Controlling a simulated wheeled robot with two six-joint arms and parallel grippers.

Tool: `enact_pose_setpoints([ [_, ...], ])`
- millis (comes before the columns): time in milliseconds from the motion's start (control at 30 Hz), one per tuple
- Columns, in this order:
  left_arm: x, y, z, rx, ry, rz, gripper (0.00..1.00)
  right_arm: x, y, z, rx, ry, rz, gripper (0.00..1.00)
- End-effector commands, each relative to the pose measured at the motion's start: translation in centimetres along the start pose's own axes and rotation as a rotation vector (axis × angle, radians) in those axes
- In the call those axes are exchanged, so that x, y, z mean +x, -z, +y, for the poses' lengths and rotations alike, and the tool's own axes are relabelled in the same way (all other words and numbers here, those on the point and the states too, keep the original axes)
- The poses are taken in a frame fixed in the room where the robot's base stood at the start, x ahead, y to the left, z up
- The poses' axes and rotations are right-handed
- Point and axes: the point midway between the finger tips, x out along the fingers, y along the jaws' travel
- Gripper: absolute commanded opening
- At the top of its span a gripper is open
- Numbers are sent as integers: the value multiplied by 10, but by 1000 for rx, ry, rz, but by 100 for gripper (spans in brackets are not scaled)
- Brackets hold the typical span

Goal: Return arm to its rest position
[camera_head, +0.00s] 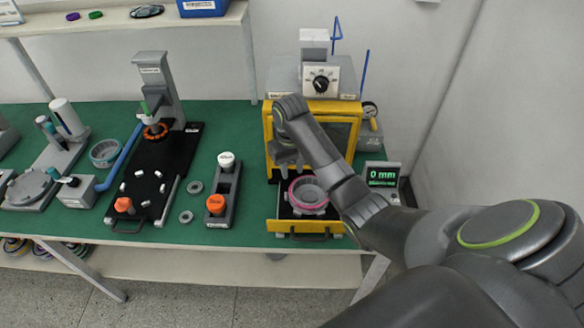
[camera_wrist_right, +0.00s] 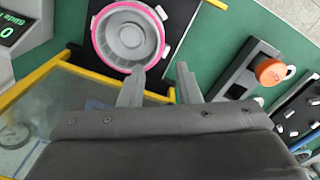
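My right arm (camera_head: 335,178) reaches in from the lower right of the head view. Its gripper (camera_head: 288,170) points down in front of the yellow-framed machine (camera_head: 268,125). In the right wrist view the two fingers of my right gripper (camera_wrist_right: 160,85) stand apart with nothing between them. A grey round hub part with a pink ring (camera_head: 308,194) sits on the machine's pulled-out tray (camera_head: 285,227), below and slightly right of the gripper. The part also shows beyond the fingertips in the wrist view (camera_wrist_right: 130,38), apart from them. My left gripper is not in view.
A display reading "0 mm" (camera_head: 382,176) stands right of the arm. Bare green tabletop (camera_head: 235,120) shows between the press and the machine.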

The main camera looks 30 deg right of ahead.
Motion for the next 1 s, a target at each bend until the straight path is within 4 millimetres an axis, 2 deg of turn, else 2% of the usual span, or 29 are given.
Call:
enact_pose_setpoints([
  [400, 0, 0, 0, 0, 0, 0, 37, 1, -1, 0, 0, 0, 0, 30],
  [533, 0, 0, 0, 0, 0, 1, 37, 12, -12, 1, -5, -2, 7, 30],
  [667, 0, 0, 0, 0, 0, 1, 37, 38, -44, 2, -16, -8, 35, 30],
  [800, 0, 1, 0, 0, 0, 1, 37, 64, -92, 4, -31, -16, 84, 30],
  [1000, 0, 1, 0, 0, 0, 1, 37, 82, -165, 8, -38, -31, 156, 30],
])
